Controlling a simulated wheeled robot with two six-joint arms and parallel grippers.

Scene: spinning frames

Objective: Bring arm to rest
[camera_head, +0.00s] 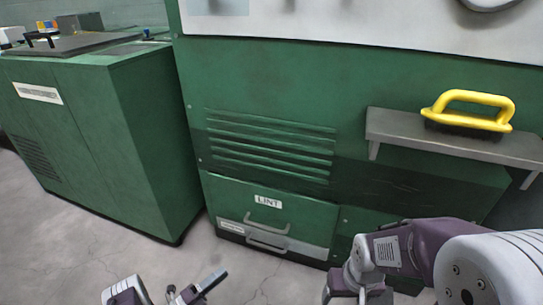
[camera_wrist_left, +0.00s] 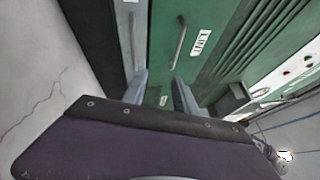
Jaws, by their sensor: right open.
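My left gripper (camera_head: 190,290) is at the bottom of the head view, in front of the LINT panel. Its two fingers are spread apart with nothing between them. In the left wrist view its fingers (camera_wrist_left: 160,92) stand apart, with green cabinet front and a drawer handle showing beyond. My right arm comes in from the lower right of the head view, bent downward. My right gripper (camera_head: 359,291) is at the bottom edge, largely cut off by the frame, and holds nothing that I can see.
The green machine has a LINT panel (camera_head: 258,208) with two grey handles, and vents (camera_head: 270,145) above. A grey shelf (camera_head: 390,128) juts out at right, bearing a yellow-handled brush (camera_head: 470,106). A green cabinet (camera_head: 90,150) stands at left. The floor (camera_head: 110,255) between is clear.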

